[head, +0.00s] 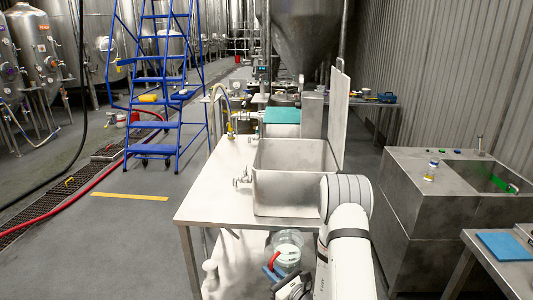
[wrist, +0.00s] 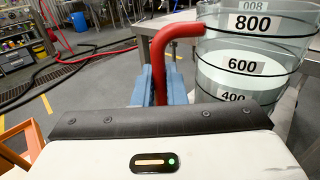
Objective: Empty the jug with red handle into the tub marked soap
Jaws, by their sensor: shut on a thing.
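The clear jug (head: 288,250) with a red handle (head: 274,262) is in front of the steel table, below its top. In the wrist view the jug (wrist: 245,60) looks upright, with black rings and marks 800, 600 and 400. A pale surface inside, between 800 and 600, looks like liquid. My gripper (head: 273,274) is shut on the red handle; its blue fingers (wrist: 157,85) sit either side of the handle (wrist: 172,60) in the wrist view. No soap label is readable, so I cannot tell which tub bears it.
A steel basin (head: 295,158) with a tap and raised lid stands on the steel table (head: 212,190). A grey sink unit (head: 415,190) holding a green item is at right, near a blue mat (head: 504,246) on a side table. Blue ladder steps (head: 160,100) stand left. The left floor has hoses.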

